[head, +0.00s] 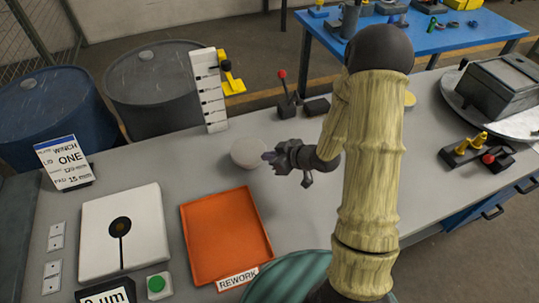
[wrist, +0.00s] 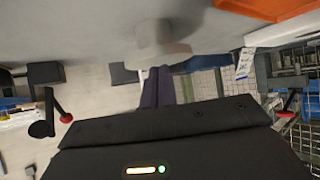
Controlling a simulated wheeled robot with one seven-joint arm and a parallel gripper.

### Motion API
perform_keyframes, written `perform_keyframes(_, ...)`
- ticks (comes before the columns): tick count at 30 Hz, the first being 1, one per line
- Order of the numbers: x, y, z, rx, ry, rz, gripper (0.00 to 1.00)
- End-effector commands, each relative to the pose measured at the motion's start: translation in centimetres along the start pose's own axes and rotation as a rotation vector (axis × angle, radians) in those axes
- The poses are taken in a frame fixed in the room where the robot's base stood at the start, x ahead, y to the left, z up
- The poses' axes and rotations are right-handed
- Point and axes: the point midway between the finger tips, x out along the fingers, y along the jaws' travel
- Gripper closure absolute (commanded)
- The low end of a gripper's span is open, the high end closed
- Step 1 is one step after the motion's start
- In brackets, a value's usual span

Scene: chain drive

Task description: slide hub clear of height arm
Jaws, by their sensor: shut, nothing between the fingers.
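The hub appears to be the pale round piece (head: 249,153) on the grey bench, in front of the height gauge. It also shows as a pale round form (wrist: 160,42) at the top middle of the wrist view. The height gauge is an upright white scale (head: 209,92) with a yellow arm (head: 233,84) on its right side. In the head view the hub lies below and apart from that yellow arm. My gripper (head: 268,157) is shut and empty, its tips at the hub's right edge. I cannot tell whether they touch it. The fingers (wrist: 157,84) point at it in the wrist view.
An orange REWORK tray (head: 225,228) lies in front of the hub. A white plate with a dark disc (head: 97,240) is at left. A red-knobbed lever (head: 286,98) and a dark block (head: 317,106) stand behind my gripper. Bare bench lies left of the hub.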

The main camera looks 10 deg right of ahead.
Motion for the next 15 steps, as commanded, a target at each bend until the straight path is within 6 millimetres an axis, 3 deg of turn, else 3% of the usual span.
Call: perform_keyframes(15,7.5,-0.1,-5.3,-0.001,-0.001,-0.001,1.00)
